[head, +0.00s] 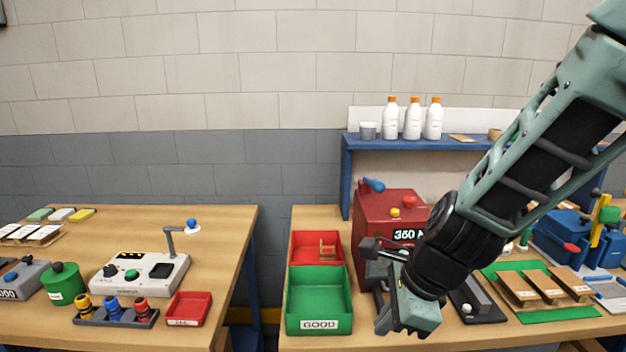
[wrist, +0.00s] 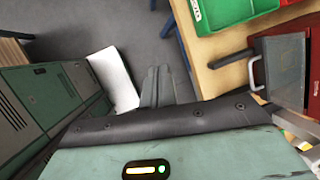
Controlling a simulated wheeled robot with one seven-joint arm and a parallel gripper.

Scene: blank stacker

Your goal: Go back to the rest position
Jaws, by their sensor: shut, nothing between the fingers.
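My gripper (head: 403,318) hangs at the end of my arm in the head view, in front of the red machine marked 360 and right of the green bin. In the wrist view its fingers (wrist: 157,85) are together with nothing between them, over the grey floor beside the table edge. My arm comes in from the upper right of the head view and hides part of the right table.
The right table holds a green GOOD bin (head: 318,300), a red bin (head: 304,242) with a wooden piece, the red machine (head: 377,205) and a green mat (head: 560,314) with wooden blocks. A gap separates it from the left table (head: 225,235).

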